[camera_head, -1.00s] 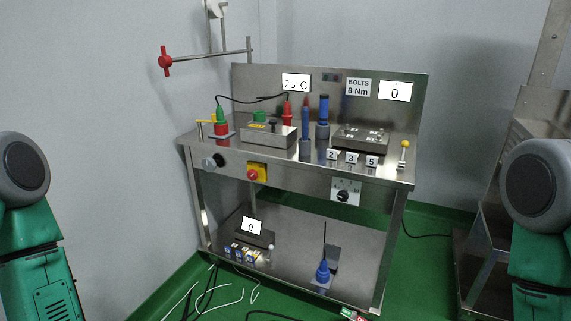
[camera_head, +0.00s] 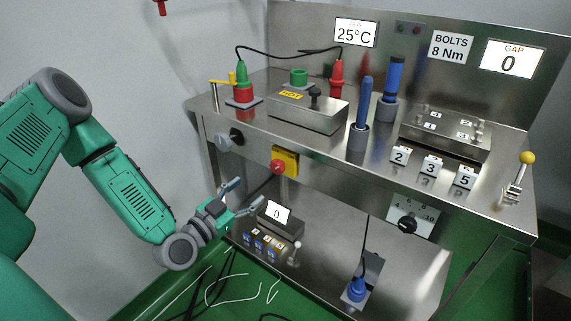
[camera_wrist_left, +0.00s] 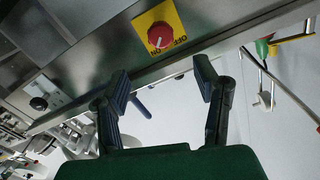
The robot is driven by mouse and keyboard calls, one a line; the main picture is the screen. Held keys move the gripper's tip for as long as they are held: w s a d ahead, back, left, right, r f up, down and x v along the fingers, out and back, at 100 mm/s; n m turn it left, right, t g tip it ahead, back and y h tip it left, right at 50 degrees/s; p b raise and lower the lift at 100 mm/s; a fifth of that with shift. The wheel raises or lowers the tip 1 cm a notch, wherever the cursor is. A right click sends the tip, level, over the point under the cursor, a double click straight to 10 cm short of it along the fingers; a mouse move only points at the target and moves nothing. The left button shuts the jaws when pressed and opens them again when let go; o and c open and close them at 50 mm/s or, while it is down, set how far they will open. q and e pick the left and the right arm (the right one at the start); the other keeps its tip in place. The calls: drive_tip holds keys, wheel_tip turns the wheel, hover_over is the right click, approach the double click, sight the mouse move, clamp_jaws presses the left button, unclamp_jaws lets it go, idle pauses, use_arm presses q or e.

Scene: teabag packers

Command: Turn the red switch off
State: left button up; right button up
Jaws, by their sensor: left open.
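The red switch is a round red knob (camera_head: 278,167) on a yellow plate (camera_head: 291,158), on the front edge of the steel workbench, left of its middle. In the left wrist view the red knob (camera_wrist_left: 160,36) and yellow plate (camera_wrist_left: 178,19) are at the top, with lettering upside down under the knob. My left gripper (camera_head: 249,192) is open and empty, below and left of the switch. In the left wrist view its fingers (camera_wrist_left: 161,78) are spread apart below the knob, not touching it. My right gripper is out of view.
The steel workbench (camera_head: 330,164) carries tools and number blocks. A grey knob (camera_head: 223,141) sits left of the switch, and a black dial (camera_head: 407,225) sits to the right. A lower shelf holds a display box (camera_head: 279,214). Free air lies in front of the switch.

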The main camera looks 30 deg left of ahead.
sight(275, 169)
use_arm(q)
drive_tip(key=w+b, duration=0.1)
drive_tip(key=w, duration=0.3)
drive_tip(key=w+b, duration=0.1)
drive_tip(key=w, duration=0.3)
drive_tip(key=w+b, duration=0.1)
drive_tip(key=w, duration=0.3)
drive_tip(key=shift+w+d+f, duration=0.1)
drive_tip(key=shift+w+d, duration=0.1)
drive_tip(key=shift+d, duration=0.15)
drive_tip(key=c, duration=1.2)
